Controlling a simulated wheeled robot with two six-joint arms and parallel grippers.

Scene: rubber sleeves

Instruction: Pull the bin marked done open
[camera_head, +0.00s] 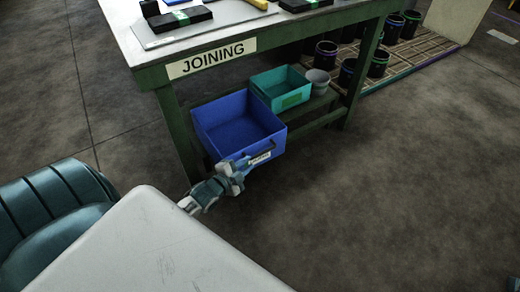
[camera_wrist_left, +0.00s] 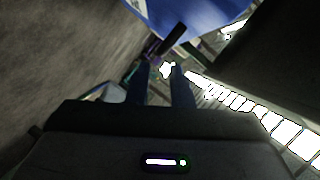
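The blue bin (camera_head: 236,124) sits on the low shelf under the joining table, its front sticking out past the shelf edge. A white label (camera_head: 260,158) is on its front, too small to read, with a dark handle (camera_head: 262,150) above it. My left gripper (camera_head: 240,168) is at the left part of the bin's front, close to the handle. In the left wrist view, the two fingers (camera_wrist_left: 160,78) stand apart with a gap between them. The dark handle (camera_wrist_left: 165,41) and the blue bin (camera_wrist_left: 195,15) lie just beyond the fingertips. My right gripper is not in view.
A teal bin (camera_head: 281,84) and a grey cup (camera_head: 317,80) share the shelf. The table (camera_head: 145,55) has green legs and a JOINING sign. Black cylinders (camera_head: 379,64) stand on a slatted rack behind. The floor in front and to the right is clear.

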